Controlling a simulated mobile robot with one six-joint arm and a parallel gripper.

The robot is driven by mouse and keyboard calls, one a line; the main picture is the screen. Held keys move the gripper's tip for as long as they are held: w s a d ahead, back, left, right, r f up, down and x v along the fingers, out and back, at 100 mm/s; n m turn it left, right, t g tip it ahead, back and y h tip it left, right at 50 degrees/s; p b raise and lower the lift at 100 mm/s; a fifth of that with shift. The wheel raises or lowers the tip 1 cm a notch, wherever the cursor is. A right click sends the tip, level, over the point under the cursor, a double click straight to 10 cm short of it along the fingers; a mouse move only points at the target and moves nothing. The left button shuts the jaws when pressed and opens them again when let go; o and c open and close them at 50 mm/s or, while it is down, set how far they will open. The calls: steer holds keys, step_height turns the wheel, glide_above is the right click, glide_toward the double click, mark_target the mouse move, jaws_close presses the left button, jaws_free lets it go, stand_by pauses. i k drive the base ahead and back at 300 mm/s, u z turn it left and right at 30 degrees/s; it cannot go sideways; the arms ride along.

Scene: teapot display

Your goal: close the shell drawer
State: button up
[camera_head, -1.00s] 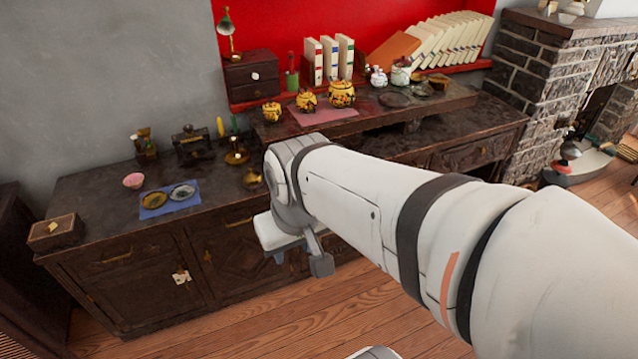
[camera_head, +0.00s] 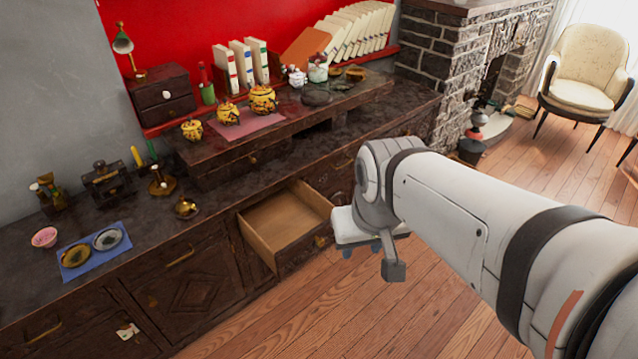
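An open wooden drawer (camera_head: 285,224) sticks out from the front of the long dark cabinet, near the middle of the picture. Its light-brown inside looks empty, and no shell shows on it. My gripper (camera_head: 361,250) hangs in front of the cabinet, just right of the drawer's front in the picture. Whether it touches the drawer cannot be told. Its fingers are small and partly hidden under the white gripper body, so their opening is unclear. I see nothing held in it.
The cabinet top (camera_head: 225,215) carries a blue cloth (camera_head: 76,262) with two small dishes, a brass pot (camera_head: 186,208) and a raised shelf with yellow pots. A small drawer chest (camera_head: 160,97) stands at the back. Wooden floor (camera_head: 330,315) lies free in front.

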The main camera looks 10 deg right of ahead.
mark_target(289, 226)
steer(key=u, duration=0.05)
steer(key=i, duration=1)
steer(key=z, duration=1.35)
steer(key=k, duration=1.4)
steer(key=u, duration=0.4)
steer(key=i, duration=1)
steer(key=u, duration=0.05)
